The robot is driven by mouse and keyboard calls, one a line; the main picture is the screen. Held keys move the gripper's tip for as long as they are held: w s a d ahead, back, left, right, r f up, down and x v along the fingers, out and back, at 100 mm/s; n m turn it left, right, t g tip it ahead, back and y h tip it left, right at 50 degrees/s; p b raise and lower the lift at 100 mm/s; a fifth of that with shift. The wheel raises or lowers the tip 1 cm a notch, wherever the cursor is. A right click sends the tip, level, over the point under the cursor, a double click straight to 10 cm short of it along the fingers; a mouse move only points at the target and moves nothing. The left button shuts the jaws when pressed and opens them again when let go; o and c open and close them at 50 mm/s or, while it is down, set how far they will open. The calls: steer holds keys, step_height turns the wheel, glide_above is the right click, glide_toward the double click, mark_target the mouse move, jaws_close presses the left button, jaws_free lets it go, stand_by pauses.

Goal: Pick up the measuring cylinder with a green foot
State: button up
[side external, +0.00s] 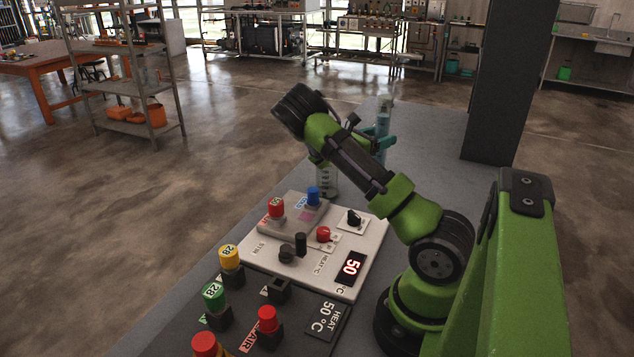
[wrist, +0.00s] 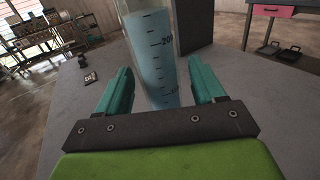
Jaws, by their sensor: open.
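A clear measuring cylinder (wrist: 152,50) with blue liquid and dark graduation marks stands upright between the two teal fingers of my gripper (wrist: 163,82) in the wrist view. The gripper is open, with a finger on either side of the cylinder. The cylinder's foot is hidden behind the gripper body, so I cannot tell its colour. In the side view, the upper part of the cylinder (side external: 384,108) shows above my gripper (side external: 382,143), beyond my arm; its lower part is hidden.
A glass vessel (side external: 328,184) stands partly behind my arm. A control panel (side external: 262,250) with coloured knobs and a display lies nearer, with several coloured buttons (side external: 214,297) in front. The grey tabletop (side external: 430,140) is clear right of the cylinder; a dark pillar (side external: 505,80) rises beyond.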

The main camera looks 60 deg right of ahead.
steer(key=shift+s+d, duration=0.3)
steer(key=shift+d, duration=0.2)
jaws_close()
